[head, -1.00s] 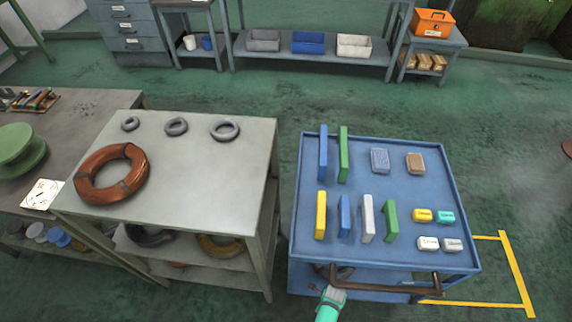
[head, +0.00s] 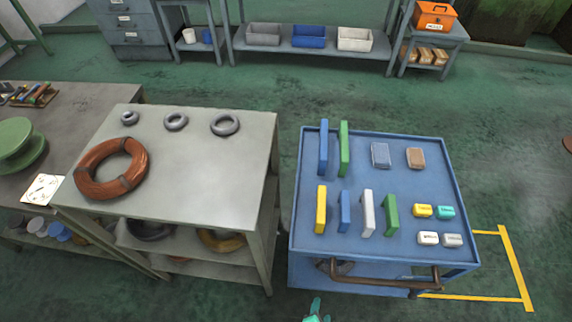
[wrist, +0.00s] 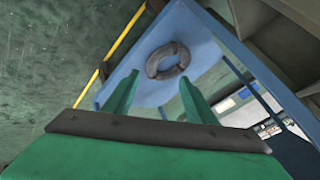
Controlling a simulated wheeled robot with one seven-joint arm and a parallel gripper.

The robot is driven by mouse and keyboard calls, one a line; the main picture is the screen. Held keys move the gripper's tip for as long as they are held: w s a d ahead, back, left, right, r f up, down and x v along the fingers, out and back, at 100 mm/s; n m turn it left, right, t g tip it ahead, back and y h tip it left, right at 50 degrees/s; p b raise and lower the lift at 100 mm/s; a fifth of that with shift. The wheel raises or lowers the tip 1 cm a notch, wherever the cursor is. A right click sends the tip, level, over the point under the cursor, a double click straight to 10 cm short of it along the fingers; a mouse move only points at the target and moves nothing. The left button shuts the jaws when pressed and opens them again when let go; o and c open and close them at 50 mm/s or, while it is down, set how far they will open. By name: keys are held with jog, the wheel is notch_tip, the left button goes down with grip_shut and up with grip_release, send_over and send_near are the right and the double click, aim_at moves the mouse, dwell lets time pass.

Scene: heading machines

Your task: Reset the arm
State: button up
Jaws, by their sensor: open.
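My gripper (head: 315,308) is at the bottom edge of the head view, in front of the blue cart (head: 375,252), with only its green tip showing. In the wrist view its two green fingers (wrist: 160,98) stand apart with nothing between them. Beyond the fingers a grey ring (wrist: 168,60) lies on a blue surface, apart from them. This looks like the cart's lower shelf, though the view is tilted.
Upright coloured bars, including a yellow one (head: 321,209), and small blocks stand on the cart top. A table (head: 200,175) with a copper coil (head: 111,168) and grey rings stands left. The cart's brown handle (head: 385,281) juts toward me. Open floor lies right.

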jog(key=s+a+r+n+t, duration=0.2)
jog(key=a+r+n, duration=0.2)
jog(key=r, duration=0.8)
jog(key=s+a+r+n+t+y, duration=0.1)
jog(key=s+a+r+n+t, duration=0.1)
jog(key=r, duration=1)
jog(key=s+a+r+n+t+y, duration=0.1)
jog(key=a+r+n+t, duration=0.2)
jog(key=r, duration=0.9)
jog(key=a+n, duration=0.3)
jog(key=shift+s+a+r+n+t, duration=0.35)
jog(key=shift+s+n+t, duration=0.05)
jog(key=c, duration=0.5)
